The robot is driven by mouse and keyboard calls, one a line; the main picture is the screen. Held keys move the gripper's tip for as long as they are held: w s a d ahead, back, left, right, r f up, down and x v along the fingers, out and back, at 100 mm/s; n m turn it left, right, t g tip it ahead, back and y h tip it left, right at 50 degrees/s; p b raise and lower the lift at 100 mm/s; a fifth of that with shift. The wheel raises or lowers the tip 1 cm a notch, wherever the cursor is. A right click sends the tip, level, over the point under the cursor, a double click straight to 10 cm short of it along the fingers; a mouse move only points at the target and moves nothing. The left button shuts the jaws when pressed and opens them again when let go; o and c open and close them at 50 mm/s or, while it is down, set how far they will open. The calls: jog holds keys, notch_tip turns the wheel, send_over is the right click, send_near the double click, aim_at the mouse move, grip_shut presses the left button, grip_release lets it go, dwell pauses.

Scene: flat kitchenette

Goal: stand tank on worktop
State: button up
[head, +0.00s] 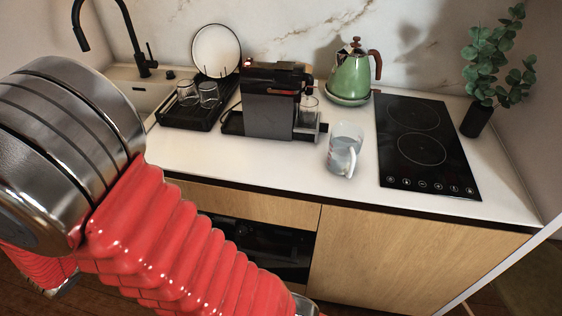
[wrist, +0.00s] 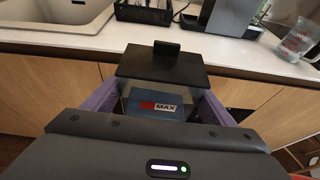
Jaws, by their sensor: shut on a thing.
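The tank (wrist: 155,106) is in the wrist view, a see-through body with a red, white and blue label marked MAX. It has a flat black lid (wrist: 160,65) with a raised tab. My gripper (wrist: 160,103), with purple fingers on both sides of the tank, is shut on it. The lid overlaps the worktop's front edge in the picture; I cannot tell the gap between them. The white worktop (head: 225,165) runs across the head view. The tank and gripper do not show in the head view, where my arm fills the lower left.
A black coffee machine (head: 268,108) stands mid-worktop, with a measuring jug (head: 344,148) of water to its right. A drying tray (head: 190,112) with glasses, a sink (head: 138,85), a green kettle (head: 350,75) and a hob (head: 425,150) surround them. The worktop's front left is bare.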

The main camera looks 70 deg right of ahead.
jog(key=w+a+f+n+t+y, duration=0.1)
jog(key=w+a+f+n+t, duration=0.1)
jog(key=a+f, duration=0.4)
jog(key=w+a+f+n+t+y, duration=0.1)
jog(key=w+a+f+n+t, duration=0.2)
jog(key=w+a+f, duration=0.3)
jog(key=shift+w+a+f+t+y, duration=0.25)
jog(key=shift+w+a+t+y, duration=0.2)
jog(key=shift+w+a, duration=0.4)
jog(key=shift+s+a, duration=0.1)
jog(key=shift+s, duration=0.15)
